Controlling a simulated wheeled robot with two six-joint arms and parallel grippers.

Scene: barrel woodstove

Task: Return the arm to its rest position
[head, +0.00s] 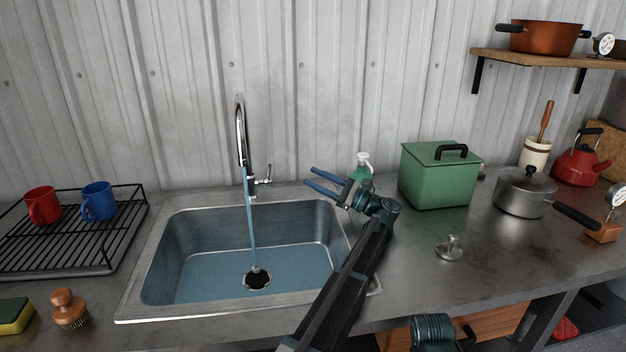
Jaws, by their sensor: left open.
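My left gripper (309,176) is open and empty. Its two blue fingers point left, above the back right rim of the sink (330,215). My left arm reaches up from the bottom middle, across the sink's right edge. The chrome faucet (241,135) stands behind the sink, left of my gripper and apart from it. A stream of water (251,225) falls from it toward the dark drain (257,278). A metal stopper (451,248) sits on the counter right of my arm. My right gripper does not show.
A soap bottle (363,163) stands just behind my left gripper. A green lidded box (438,178) and a grey saucepan (524,196) stand right. A black rack (70,245) holds a red mug (43,205) and a blue mug (98,200). A brush (69,308) stands front left.

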